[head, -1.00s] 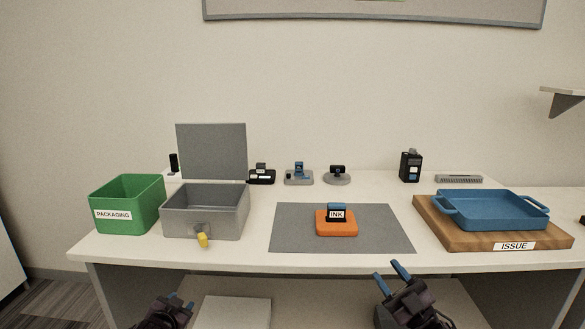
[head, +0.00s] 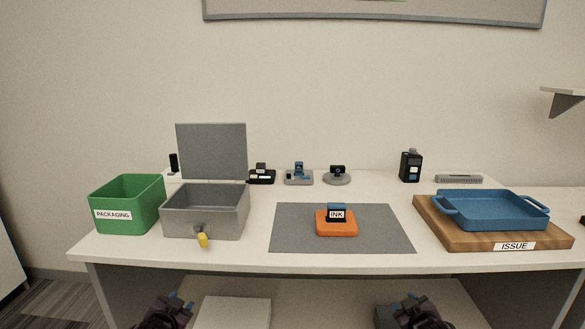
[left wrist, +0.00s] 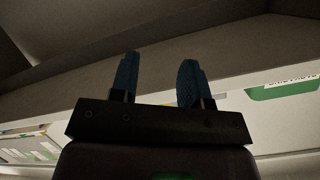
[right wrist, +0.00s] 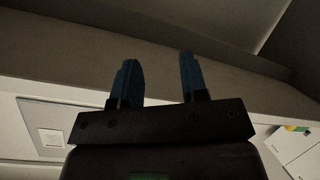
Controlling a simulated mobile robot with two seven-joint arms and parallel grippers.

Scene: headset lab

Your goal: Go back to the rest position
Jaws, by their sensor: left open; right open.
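My left gripper (head: 180,302) is low at the bottom of the head view, in front of and below the table's front edge. In the left wrist view its two blue fingers (left wrist: 158,80) are apart with nothing between them. My right gripper (head: 412,300) is also low, below the table edge and right of the middle. In the right wrist view its blue fingers (right wrist: 158,80) are apart and empty. Both grippers are clear of everything on the table.
The white table (head: 300,261) holds a green packaging bin (head: 125,222), an open grey box (head: 205,220), an orange ink pad (head: 337,226) on a grey mat (head: 390,235), and a blue tray (head: 495,216) on a wooden board (head: 460,239). Several small devices stand behind.

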